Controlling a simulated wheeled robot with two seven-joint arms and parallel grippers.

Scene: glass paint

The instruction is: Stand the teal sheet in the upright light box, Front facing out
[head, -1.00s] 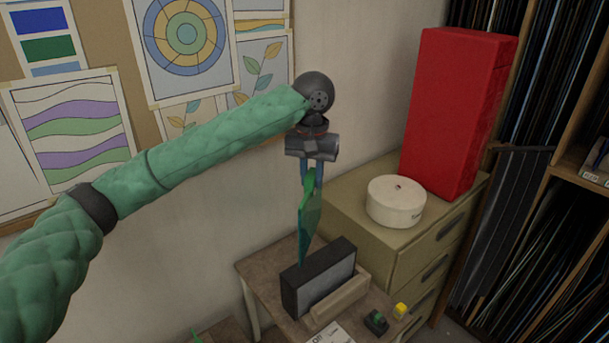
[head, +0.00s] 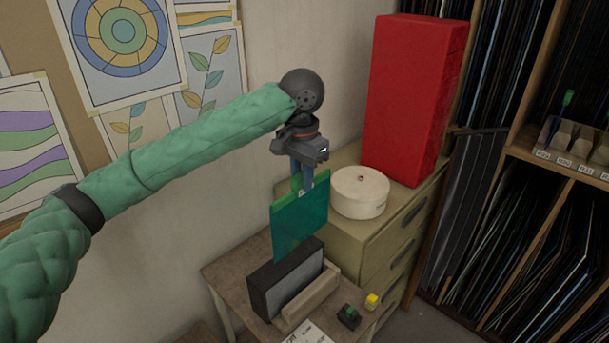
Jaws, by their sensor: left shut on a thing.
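My left gripper (head: 302,184) points down and is shut on the top edge of the teal sheet (head: 299,221). The sheet hangs upright with a brighter green strip along its top, and its broad face is turned partly toward me. The light box (head: 285,282) is a dark-framed upright box on the small wooden table, with a pale wooden ledge (head: 312,299) along its front. The sheet's lower edge is above and behind the box in the picture; I cannot tell if they touch. My right gripper is not in view. I cannot read any Front mark on the sheet.
A drawer cabinet (head: 375,233) behind the table carries a white round tub (head: 359,192) and a tall red block (head: 412,100). A small dark-and-green item (head: 348,316), a yellow item (head: 372,301) and a printed paper (head: 311,333) lie near the box. Shelves of sheets stand at right.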

